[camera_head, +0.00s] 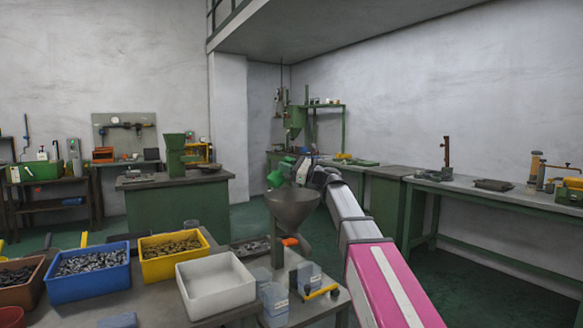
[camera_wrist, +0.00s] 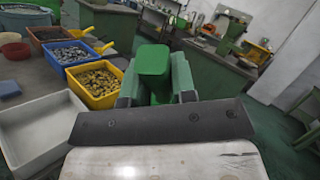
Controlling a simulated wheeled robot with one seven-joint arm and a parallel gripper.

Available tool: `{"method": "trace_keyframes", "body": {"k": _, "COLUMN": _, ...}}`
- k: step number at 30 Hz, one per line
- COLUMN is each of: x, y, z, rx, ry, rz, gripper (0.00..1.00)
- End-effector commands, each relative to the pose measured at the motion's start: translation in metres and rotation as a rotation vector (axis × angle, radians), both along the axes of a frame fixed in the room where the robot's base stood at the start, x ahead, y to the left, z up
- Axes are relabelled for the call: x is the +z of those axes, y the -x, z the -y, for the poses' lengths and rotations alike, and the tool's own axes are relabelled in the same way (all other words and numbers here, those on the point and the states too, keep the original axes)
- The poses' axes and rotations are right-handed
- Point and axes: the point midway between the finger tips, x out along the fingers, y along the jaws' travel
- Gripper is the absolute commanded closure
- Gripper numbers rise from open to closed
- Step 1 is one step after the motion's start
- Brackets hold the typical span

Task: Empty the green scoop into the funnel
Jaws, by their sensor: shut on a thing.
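The green scoop (camera_head: 281,174) is up in the air behind and slightly above the funnel in the head view. My gripper (camera_head: 301,171) is shut on it. In the wrist view the green scoop (camera_wrist: 153,62) sits between the two fingers of my gripper (camera_wrist: 155,92). The inside of the scoop is hidden, so I cannot tell what it holds. The grey metal funnel (camera_head: 292,209) stands upright on a stand at the bench's right end, with its wide mouth up. The funnel cannot be made out in the wrist view.
A white tray (camera_head: 215,284) lies on the bench left of the funnel. A yellow bin (camera_head: 172,267) and a blue bin (camera_head: 89,286) hold small metal parts; both have scoop-like handles nearby. Clear small boxes (camera_head: 274,302) stand below the funnel. Floor lies open behind the bench.

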Motion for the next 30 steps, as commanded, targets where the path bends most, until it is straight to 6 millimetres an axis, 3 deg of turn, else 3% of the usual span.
{"method": "trace_keyframes", "body": {"k": 12, "x": -0.018, "y": 0.029, "z": -0.032, "rx": 0.003, "ry": 0.459, "rz": 0.402, "gripper": 1.00}}
{"method": "trace_keyframes", "body": {"k": 15, "x": -0.012, "y": 0.030, "z": -0.035, "rx": 0.001, "ry": 0.537, "rz": 0.471, "gripper": 1.00}}
{"method": "trace_keyframes", "body": {"k": 30, "x": -0.008, "y": 0.033, "z": -0.039, "rx": 0.001, "ry": 0.653, "rz": 0.569, "gripper": 1.00}}
